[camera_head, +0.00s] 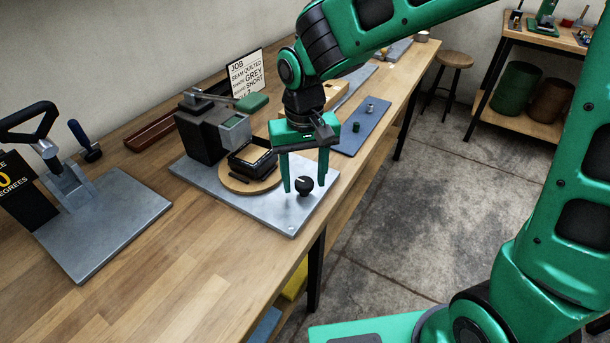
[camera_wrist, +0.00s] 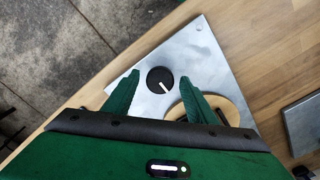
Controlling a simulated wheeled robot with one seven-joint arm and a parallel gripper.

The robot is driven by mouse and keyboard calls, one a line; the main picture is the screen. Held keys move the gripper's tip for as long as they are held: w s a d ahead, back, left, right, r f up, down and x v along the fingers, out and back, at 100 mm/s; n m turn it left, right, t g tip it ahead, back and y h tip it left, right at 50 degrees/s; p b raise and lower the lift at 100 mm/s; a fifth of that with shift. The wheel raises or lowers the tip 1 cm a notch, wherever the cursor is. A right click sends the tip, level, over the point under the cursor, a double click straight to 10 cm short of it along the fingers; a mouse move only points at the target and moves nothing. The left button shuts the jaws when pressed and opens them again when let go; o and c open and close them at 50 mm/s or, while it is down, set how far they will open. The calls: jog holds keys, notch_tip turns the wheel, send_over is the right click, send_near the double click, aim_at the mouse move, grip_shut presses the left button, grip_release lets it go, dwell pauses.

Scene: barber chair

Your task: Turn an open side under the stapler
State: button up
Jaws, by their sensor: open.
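The stapler (camera_head: 207,132), a dark block with a lever arm and a green-grey head, stands on a metal base plate (camera_head: 292,217) on the bench. A black knob (camera_head: 304,186) with a white mark sits near the plate's front corner. My gripper (camera_head: 305,189) is open and points down at the knob, with a finger on either side. In the wrist view the knob (camera_wrist: 160,80) shows between and just beyond the fingertips, and nothing is held. The turntable is partly hidden there.
A job card (camera_head: 247,73) stands behind the stapler. A clamp-like press (camera_head: 75,190) on its own plate stands at the left. A blue mat (camera_head: 362,125) with small parts lies to the right. The bench's front left is bare.

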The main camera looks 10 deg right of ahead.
jog(key=shift+c, duration=0.4)
jog(key=c, duration=1)
jog(key=shift+o, duration=0.2)
jog(key=shift+d, duration=0.2)
jog(key=shift+a, duration=0.15)
